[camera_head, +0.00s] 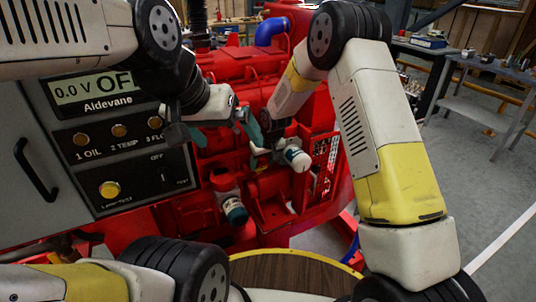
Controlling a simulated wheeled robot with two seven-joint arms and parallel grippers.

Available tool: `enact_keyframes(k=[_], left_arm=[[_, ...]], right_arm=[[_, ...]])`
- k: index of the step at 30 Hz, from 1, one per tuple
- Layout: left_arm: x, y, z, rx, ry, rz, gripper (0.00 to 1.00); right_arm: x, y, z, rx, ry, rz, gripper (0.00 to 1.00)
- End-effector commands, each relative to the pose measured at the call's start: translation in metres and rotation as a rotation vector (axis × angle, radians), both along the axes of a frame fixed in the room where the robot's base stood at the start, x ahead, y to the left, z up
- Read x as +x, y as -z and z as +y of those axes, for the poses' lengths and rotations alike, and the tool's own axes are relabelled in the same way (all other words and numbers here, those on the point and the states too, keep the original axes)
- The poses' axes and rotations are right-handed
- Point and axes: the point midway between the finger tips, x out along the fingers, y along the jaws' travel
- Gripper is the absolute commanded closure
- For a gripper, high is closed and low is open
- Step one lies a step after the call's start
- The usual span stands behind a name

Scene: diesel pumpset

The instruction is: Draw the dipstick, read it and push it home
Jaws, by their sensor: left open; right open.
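My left gripper (216,127) comes in from the upper left and hangs in front of the red engine (232,66), beside the control panel. It is open, with dark teal fingertips. My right gripper (263,147) reaches down from the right arm, slightly lower and to the right, close to the left one. It is open, and its fingers partly overlap the engine's side. I cannot make out the dipstick; the grippers may hide it. I see nothing held in either gripper.
A grey control panel (125,150) reading "0.0 V OFF" stands at left. A blue pipe (271,30) rises behind. A grey bench (492,68) stands at right beside open floor.

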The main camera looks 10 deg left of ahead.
Motion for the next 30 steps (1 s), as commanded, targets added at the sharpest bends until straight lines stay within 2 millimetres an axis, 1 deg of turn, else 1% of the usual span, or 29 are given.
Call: enact_keyframes(k=[1, 6, 14, 15, 23, 24, 30], left_arm=[[0.000, 0.000, 0.000, 0.000, 0.000, 0.000, 0.00], [0.000, 0.000, 0.000, 0.000, 0.000, 0.000, 0.00], [0.000, 0.000, 0.000, 0.000, 0.000, 0.000, 0.00], [0.000, 0.000, 0.000, 0.000, 0.000, 0.000, 0.00], [0.000, 0.000, 0.000, 0.000, 0.000, 0.000, 0.00], [0.000, 0.000, 0.000, 0.000, 0.000, 0.000, 0.00], [0.000, 0.000, 0.000, 0.000, 0.000, 0.000, 0.00]], right_arm=[[0.002, 0.008, 0.001, -0.001, 0.000, 0.002, 0.44], [0.007, 0.019, 0.004, 0.001, 0.001, -0.001, 0.44], [0.008, 0.021, 0.005, 0.001, 0.000, -0.001, 0.44], [0.008, 0.021, 0.005, 0.001, 0.000, -0.001, 0.46], [0.007, 0.021, 0.005, 0.001, 0.000, -0.001, 0.97], [0.007, 0.021, 0.005, 0.001, 0.000, -0.001, 1.00], [0.007, 0.019, 0.004, 0.001, 0.000, -0.001, 1.00]])
